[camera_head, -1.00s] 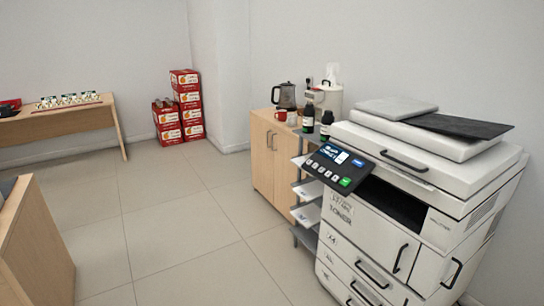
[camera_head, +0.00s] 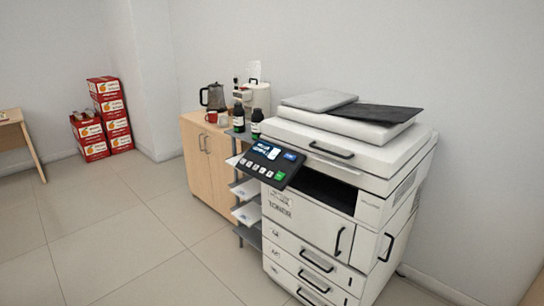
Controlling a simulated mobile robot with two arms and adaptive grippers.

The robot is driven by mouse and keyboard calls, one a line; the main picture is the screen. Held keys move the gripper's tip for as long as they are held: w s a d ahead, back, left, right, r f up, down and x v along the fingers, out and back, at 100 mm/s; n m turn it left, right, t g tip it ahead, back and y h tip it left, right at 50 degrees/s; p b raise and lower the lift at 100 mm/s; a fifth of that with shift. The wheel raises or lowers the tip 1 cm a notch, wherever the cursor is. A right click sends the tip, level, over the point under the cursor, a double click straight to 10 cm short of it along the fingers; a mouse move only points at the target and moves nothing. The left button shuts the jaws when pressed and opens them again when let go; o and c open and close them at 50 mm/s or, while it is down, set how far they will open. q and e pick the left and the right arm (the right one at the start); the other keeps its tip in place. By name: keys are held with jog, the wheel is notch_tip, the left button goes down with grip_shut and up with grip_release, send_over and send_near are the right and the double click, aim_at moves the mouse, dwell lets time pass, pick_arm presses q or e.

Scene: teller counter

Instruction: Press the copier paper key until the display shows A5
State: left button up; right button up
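The copier (camera_head: 330,210) is a large white machine right of the middle in the head view. Its dark control panel (camera_head: 268,165) juts out at the front left corner, tilted up. The panel has a small lit display (camera_head: 266,151), a row of pale keys (camera_head: 254,167), a blue key (camera_head: 290,156) and a green key (camera_head: 280,176). The text on the display is too small to read. Neither of my grippers is in view.
A wooden cabinet (camera_head: 207,172) with a kettle (camera_head: 213,97) and a red mug (camera_head: 211,117) stands left of the copier. A shelf rack (camera_head: 246,214) with dark bottles stands between them. Red boxes (camera_head: 92,138) are stacked at the back left. The tiled floor in front is clear.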

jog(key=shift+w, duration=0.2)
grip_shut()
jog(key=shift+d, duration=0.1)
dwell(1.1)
